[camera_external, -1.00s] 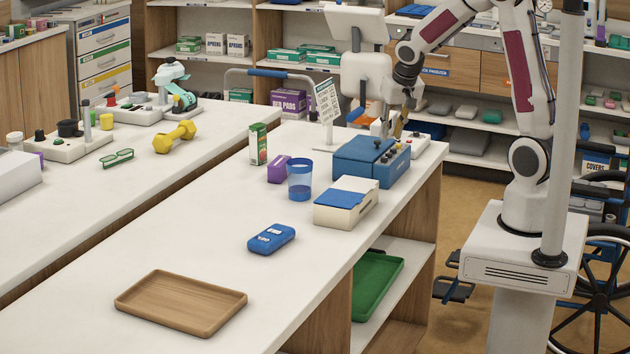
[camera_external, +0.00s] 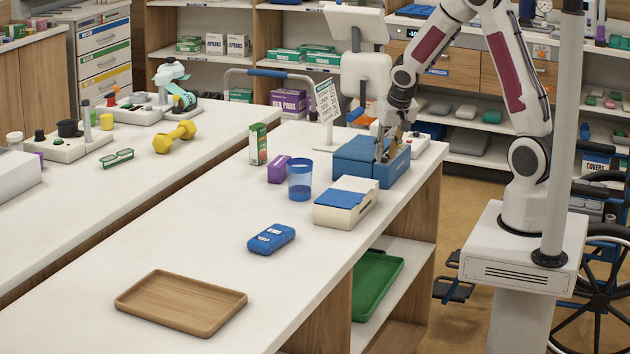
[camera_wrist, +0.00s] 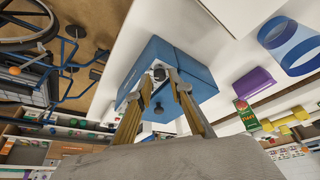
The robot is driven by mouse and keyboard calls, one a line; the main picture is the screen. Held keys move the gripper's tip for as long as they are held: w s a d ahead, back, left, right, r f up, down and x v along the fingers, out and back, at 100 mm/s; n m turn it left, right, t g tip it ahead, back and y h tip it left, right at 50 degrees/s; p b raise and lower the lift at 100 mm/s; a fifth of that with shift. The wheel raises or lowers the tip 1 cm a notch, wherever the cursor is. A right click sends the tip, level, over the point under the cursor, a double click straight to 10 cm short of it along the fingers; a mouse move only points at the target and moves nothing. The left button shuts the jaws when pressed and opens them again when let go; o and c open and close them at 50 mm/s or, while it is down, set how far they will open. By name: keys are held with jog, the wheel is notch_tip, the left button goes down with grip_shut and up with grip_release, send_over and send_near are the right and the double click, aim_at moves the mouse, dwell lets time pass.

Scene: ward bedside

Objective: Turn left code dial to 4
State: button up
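The blue box (camera_external: 352,160) with the code dials stands at the far right end of the white table. My gripper (camera_external: 384,152) is lowered over its right-hand part, pointing down, and hides the dials in the external view. In the wrist view the box (camera_wrist: 190,60) shows a small light-and-dark dial (camera_wrist: 159,74) between my fingertips (camera_wrist: 162,82), and a dark knob (camera_wrist: 158,108) lies lower between the fingers. The fingers are apart; I cannot tell whether they touch the dial. Dial numbers are too small to read.
A cream box with blue top (camera_external: 345,203), a blue cup (camera_external: 300,180), a purple box (camera_external: 278,169) and a green-white carton (camera_external: 258,144) stand near the blue box. A blue case (camera_external: 271,239) and wooden tray (camera_external: 180,302) lie nearer. The table between is clear.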

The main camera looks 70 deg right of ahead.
jog(key=shift+w+d+f, duration=0.1)
jog(key=shift+f, duration=0.2)
grip_shut()
jog(key=shift+w+m+g+h, duration=0.1)
jog(key=shift+m+g+h, duration=0.2)
jog(key=shift+m, duration=0.7)
jog(key=shift+w+m+g, duration=0.1)
jog(key=shift+m+g, duration=0.3)
jog(key=shift+m, duration=0.9)
grip_release()
